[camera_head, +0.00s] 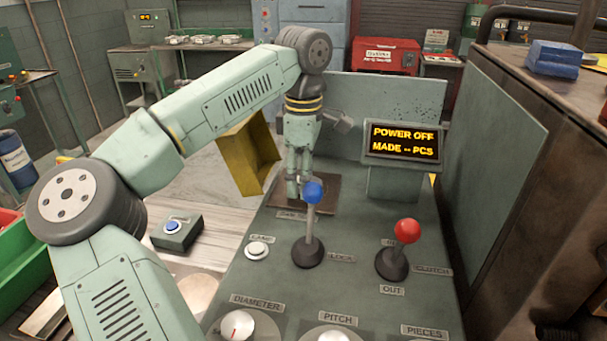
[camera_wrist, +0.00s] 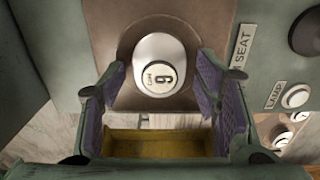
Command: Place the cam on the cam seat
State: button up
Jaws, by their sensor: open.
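In the wrist view the cam (camera_wrist: 158,80) is a pale rounded piece with a label reading CAM and a digit. It stands over a dark round patch on the brown cam seat plate (camera_wrist: 210,25), beside the CAM SEAT label. I cannot tell whether it is fully down. My gripper (camera_wrist: 160,72) is open, with its purple-lined fingers on either side of the cam's near part and a gap to it. In the head view my gripper (camera_head: 294,192) is low over the brown seat plate (camera_head: 325,192), and the cam is hidden.
A yellow chute (camera_head: 247,155) is left of my gripper. The blue-knobbed lever (camera_head: 313,193) rises close in front of it, with the red-knobbed lever (camera_head: 407,231) farther right. A display (camera_head: 402,142) reads POWER OFF. A blue-button box (camera_head: 177,232) stands at left.

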notch_tip(320, 180, up, 12)
jog(key=b, duration=0.1)
jog(key=shift+r, duration=0.2)
dwell(0.4)
